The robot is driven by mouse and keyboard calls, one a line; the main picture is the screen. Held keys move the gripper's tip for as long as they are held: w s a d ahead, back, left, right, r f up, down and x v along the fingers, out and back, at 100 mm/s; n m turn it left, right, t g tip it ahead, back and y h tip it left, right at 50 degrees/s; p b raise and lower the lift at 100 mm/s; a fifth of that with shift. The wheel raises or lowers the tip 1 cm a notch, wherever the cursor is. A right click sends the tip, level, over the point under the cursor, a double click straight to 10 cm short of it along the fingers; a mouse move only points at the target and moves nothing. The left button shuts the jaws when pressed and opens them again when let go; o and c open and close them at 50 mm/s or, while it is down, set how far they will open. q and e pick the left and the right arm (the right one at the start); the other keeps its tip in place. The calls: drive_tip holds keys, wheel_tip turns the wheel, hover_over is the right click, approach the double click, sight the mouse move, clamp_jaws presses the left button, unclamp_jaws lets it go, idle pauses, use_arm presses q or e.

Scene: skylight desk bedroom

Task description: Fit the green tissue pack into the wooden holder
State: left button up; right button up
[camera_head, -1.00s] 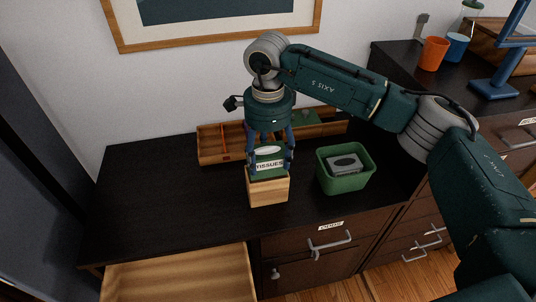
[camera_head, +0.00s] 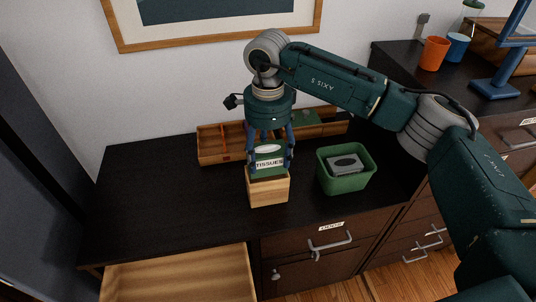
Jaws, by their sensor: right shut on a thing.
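The green tissue pack (camera_head: 269,162), with a white "TISSUES" label, stands upright at the mouth of the wooden holder (camera_head: 268,191). Its upper part shows above the holder's rim; its lower edge is hidden behind the front wall, and I cannot tell how deep it sits. My right gripper (camera_head: 270,160) comes from above and is shut on the pack, with blue fingers at its left and right sides. The holder is a light wooden box on the dark desk. My left gripper is not in view.
A green bin (camera_head: 345,182) with a grey tissue pack (camera_head: 345,164) inside stands right of the holder. A long wooden tray (camera_head: 213,150) with dividers lies behind. An open drawer (camera_head: 180,277) juts out at front left. The desk's left part (camera_head: 160,200) is clear.

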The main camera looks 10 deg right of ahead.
sight(268, 168)
drive_tip(key=shift+b, duration=0.4)
idle(0.8)
drive_tip(key=shift+f+b, duration=2)
drive_tip(key=shift+f, duration=0.65)
drive_tip(key=o, duration=1.3)
drive_tip(key=shift+r, duration=0.1)
wheel_tip(268, 168, up, 12)
drive_tip(key=shift+f, duration=0.1)
drive_tip(key=shift+s, duration=0.1)
